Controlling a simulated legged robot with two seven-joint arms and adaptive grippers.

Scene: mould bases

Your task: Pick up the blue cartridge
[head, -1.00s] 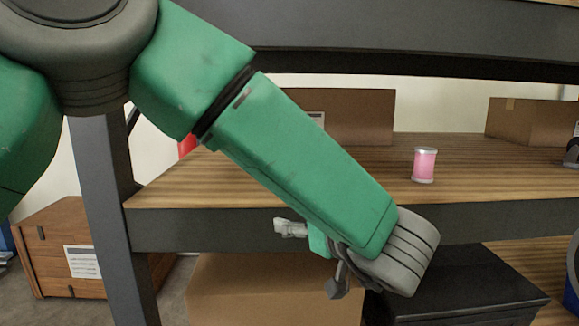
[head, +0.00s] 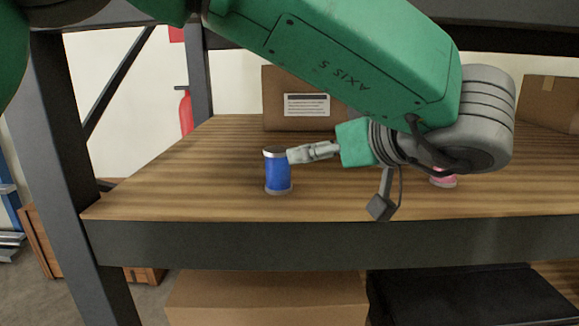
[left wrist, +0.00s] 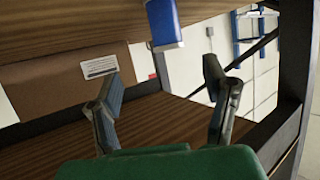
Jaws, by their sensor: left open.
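The blue cartridge (head: 278,174), a small cylinder with a pale silver lid, stands upright on the wooden shelf (head: 180,190). In the left wrist view, which is upside down, the blue cartridge (left wrist: 164,22) is at the top, beyond the fingertips. My left gripper (head: 296,155) reaches in from the right, close beside the cartridge's upper part. In the wrist view my left gripper (left wrist: 162,88) has its two fingers wide apart with nothing between them. I cannot tell from the head view whether a finger touches the cartridge. My right gripper is not in view.
A pink cartridge (head: 443,181) stands to the right, mostly hidden behind my left arm. A labelled cardboard box (head: 283,110) is at the back, another (head: 551,103) at the far right. A grey post (head: 75,160) bounds the left. The shelf left of the blue cartridge is clear.

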